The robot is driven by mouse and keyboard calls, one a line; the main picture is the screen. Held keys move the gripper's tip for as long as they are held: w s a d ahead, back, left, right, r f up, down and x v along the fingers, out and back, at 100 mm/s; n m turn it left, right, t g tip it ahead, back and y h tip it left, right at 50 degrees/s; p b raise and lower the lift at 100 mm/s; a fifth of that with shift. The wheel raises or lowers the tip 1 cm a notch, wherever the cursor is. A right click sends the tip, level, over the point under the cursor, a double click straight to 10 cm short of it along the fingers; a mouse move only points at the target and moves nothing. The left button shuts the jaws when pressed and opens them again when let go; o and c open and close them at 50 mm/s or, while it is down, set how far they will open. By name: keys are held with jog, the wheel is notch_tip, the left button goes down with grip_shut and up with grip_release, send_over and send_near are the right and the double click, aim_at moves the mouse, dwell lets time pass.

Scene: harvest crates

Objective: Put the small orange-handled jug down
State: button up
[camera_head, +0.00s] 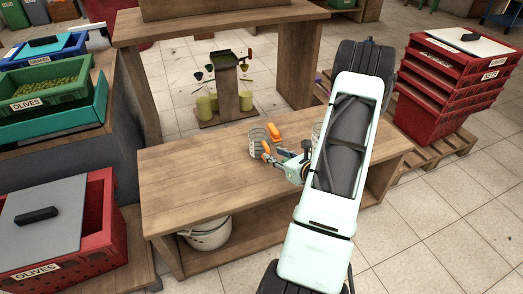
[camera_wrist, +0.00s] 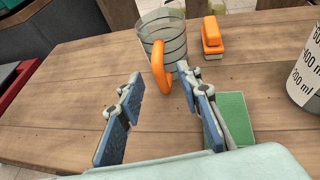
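The small clear jug (camera_wrist: 178,28) with dark rings stands upright on the wooden bench (camera_head: 195,179), its orange handle (camera_wrist: 160,68) facing my gripper. The jug also shows in the head view (camera_head: 257,137), just beyond my gripper (camera_head: 273,156). In the wrist view my gripper (camera_wrist: 162,88) is open, one blue-padded finger on each side of the handle's line. The handle's lower end appears between the fingertips, with a gap on both sides. Nothing is held. Whether the handle is within finger reach in depth I cannot tell.
An orange-topped block-shaped thing (camera_wrist: 211,36) stands right of the jug. A larger measuring jug (camera_wrist: 306,75) with volume marks is at the right edge. A green pad (camera_wrist: 238,112) lies partly behind the right finger. The bench's left part is clear.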

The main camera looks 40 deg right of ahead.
aim_at(268, 153)
jog(key=b+x, duration=0.2)
jog(key=x, duration=0.3)
jog(key=shift+w+a+f, duration=0.1)
jog(key=shift+a+f, duration=0.05)
jog(key=shift+f, duration=0.1)
grip_shut()
